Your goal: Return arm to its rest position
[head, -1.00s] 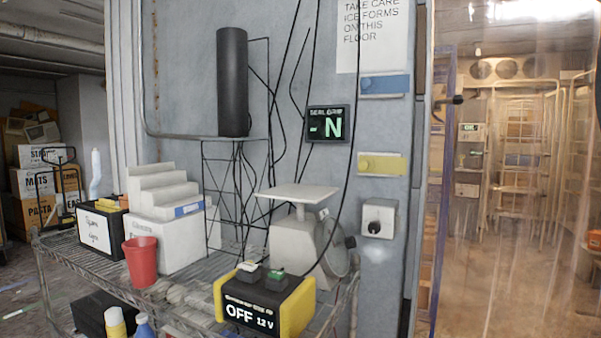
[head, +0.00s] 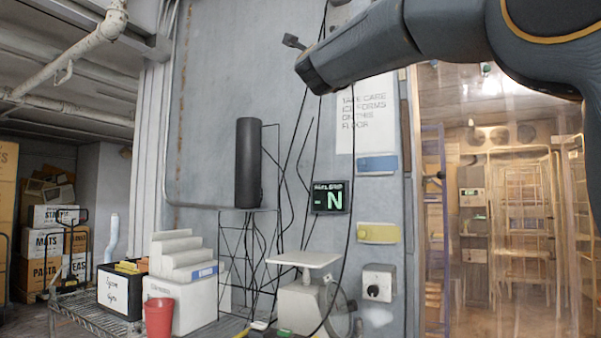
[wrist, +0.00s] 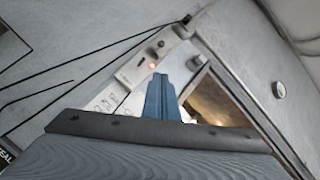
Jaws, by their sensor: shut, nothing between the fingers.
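My dark arm (head: 420,50) reaches in from the upper right of the head view, raised in front of the wall panel. Its end is near the top middle, and I cannot make out the fingers there. In the wrist view my gripper (wrist: 160,80) shows as two blue fingers pressed together with nothing between them. They point toward the upper wall, with a doorway edge to their right. The fingers are clear of the shelf items.
A black cylinder (head: 248,163) stands on a bracket. A display (head: 331,198) hangs on the wall. A clear strip curtain (head: 510,240) covers the doorway at right.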

